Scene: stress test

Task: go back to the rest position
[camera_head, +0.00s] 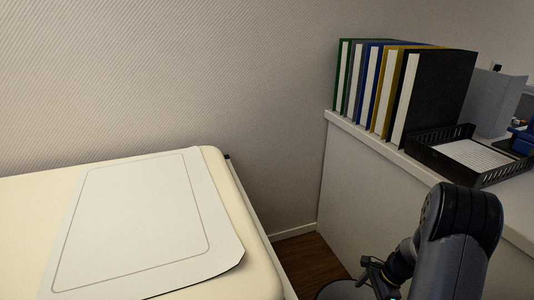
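My arm shows at the lower right, its dark grey links bent in front of the white cabinet. My gripper (374,272) seems to be the small dark part at the left of the arm, low in the picture. It is small and partly hidden, so I cannot tell whether its fingers are open or shut. I see nothing held in it.
A cream padded table (258,272) with a white sheet (140,220) fills the lower left. A white cabinet (362,185) at the right bears several binders (430,95), a black paper tray (487,180) and a grey box (497,100). Brown floor (312,262) shows between them.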

